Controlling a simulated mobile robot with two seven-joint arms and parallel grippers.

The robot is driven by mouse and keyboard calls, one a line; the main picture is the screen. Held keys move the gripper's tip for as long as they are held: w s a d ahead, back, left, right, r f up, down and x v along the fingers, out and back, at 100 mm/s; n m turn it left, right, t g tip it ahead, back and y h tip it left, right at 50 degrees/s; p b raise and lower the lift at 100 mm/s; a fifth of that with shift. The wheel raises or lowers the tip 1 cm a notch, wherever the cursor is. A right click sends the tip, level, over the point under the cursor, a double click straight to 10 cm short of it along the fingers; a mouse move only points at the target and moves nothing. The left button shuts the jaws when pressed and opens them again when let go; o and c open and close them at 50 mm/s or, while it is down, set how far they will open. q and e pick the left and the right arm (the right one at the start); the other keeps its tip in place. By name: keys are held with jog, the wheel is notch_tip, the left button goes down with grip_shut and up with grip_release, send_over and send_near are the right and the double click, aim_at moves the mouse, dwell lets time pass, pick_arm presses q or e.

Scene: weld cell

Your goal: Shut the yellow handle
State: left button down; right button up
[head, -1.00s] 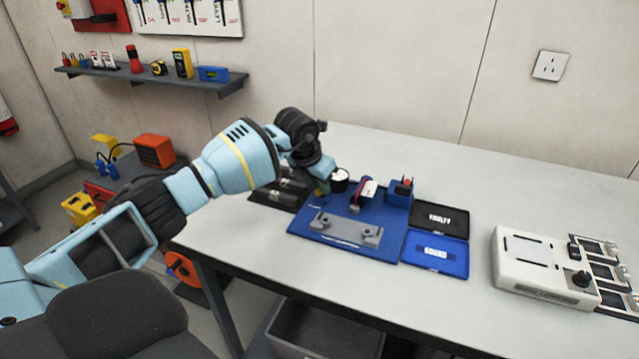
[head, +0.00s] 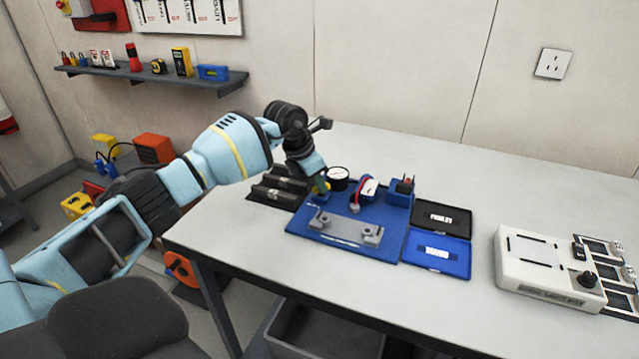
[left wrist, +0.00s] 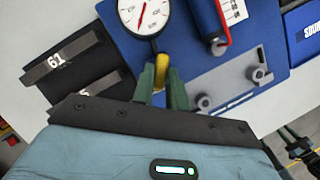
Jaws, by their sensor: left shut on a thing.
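The yellow handle (left wrist: 161,68) shows in the left wrist view between the two green fingertips of my left gripper (left wrist: 161,84). It stands over the blue mat just beside the round white gauge (left wrist: 144,14). The fingers are shut on the handle, one on each side, and hide its lower part. My right gripper is not clearly in view.
Black racks (head: 275,190) lie to the left. Black and blue trays (head: 437,254) and a white box (head: 545,262) stand to the right. The table's back right is clear.

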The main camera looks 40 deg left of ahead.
pick_arm(q)
jog(key=shift+w+a+f+m+g+h+b, duration=0.15)
jog(key=shift+m+g+h+b, duration=0.2)
jog(key=shift+m, duration=0.55)
jog(key=m+g+h+b, duration=0.1)
jog(key=m+b, duration=0.1)
jog(key=m, duration=0.2)
jog(key=shift+w+m, duration=0.1)
jog(key=shift+m, duration=0.2)
jog(key=m+g+b, duration=0.1)
jog(key=m+b, duration=0.1)
jog(key=shift+a+m+h, duration=0.1)
jog(key=shift+m+h, duration=0.2)
jog(key=shift+h, duration=0.05)
jog(key=shift+w+m+g+b, duration=0.1)
jog(key=shift+m+g+b, duration=0.15)
jog(key=shift+m+b, duration=0.2)
pick_arm(e)
jog(key=f, duration=0.5)
jog(key=shift+s+f, duration=0.2)
jog(key=shift+s, duration=0.3)
pick_arm(q)
jog(key=c, duration=1.4)
grip_release()
pick_arm(e)
jog(key=shift+s, duration=0.1)
pick_arm(q)
jog(key=shift+r, duration=0.2)
